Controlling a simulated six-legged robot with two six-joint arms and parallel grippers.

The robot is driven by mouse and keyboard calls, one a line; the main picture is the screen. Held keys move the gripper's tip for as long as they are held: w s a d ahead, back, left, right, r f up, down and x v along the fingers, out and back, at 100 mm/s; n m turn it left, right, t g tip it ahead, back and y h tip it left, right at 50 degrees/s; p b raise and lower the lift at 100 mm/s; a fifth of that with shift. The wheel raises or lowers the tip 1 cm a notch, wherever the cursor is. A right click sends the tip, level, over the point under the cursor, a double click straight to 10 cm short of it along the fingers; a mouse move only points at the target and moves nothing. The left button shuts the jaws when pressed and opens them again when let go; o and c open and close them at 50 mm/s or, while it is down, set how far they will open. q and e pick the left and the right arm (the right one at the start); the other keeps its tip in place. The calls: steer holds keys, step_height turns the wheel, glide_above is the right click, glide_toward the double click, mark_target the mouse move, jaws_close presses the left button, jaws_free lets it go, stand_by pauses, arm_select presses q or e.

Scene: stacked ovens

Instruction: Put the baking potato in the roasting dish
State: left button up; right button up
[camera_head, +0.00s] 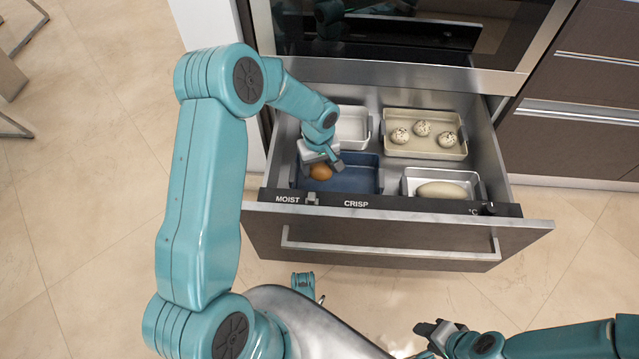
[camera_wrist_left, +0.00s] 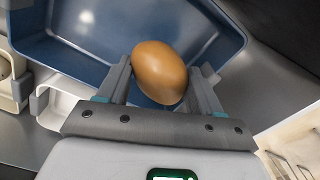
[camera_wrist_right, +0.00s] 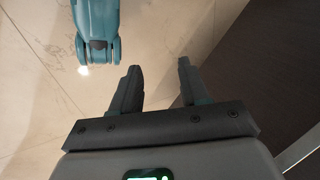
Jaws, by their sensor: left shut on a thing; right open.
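A smooth brown oval thing, which looks like the baking potato (camera_head: 321,172), is between the fingers of my left gripper (camera_head: 326,163). The left wrist view shows the potato (camera_wrist_left: 159,72) clamped between both fingers. A blue rectangular dish (camera_head: 357,181), which looks like the roasting dish, lies under it in the open drawer. The potato is over the left part of the dish; I cannot tell whether it touches the bottom. In the left wrist view the blue dish (camera_wrist_left: 90,62) spreads behind the potato. My right gripper (camera_wrist_right: 158,82) is open and empty, away from the drawer.
The open drawer (camera_head: 390,252) also holds a white dish (camera_head: 352,124), a beige tray (camera_head: 425,152) with three speckled balls, and a silver tray (camera_head: 412,181) with a long pale item (camera_head: 443,191). The oven (camera_head: 400,40) is above.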

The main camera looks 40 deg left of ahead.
arm_select(q)
step_height(320, 180, down, 3)
steer(key=shift+r+b, duration=0.1)
steer(key=shift+b, duration=0.25)
step_height(320, 180, down, 4)
steer(key=shift+r+b, duration=0.1)
steer(key=shift+b, duration=0.6)
steer(key=shift+r, duration=0.15)
arm_select(e)
steer(key=shift+w+d+f, duration=0.1)
steer(key=shift+w+f, duration=0.15)
steer(key=shift+f, duration=0.3)
steer(key=shift+w+d+f, duration=0.1)
steer(key=shift+w+f, duration=0.1)
steer(key=shift+f, duration=0.35)
arm_select(q)
steer(key=o, duration=1.2)
steer(key=shift+c, duration=0.2)
arm_select(e)
steer(key=shift+w+f+t, duration=0.15)
steer(key=shift+t, duration=0.15)
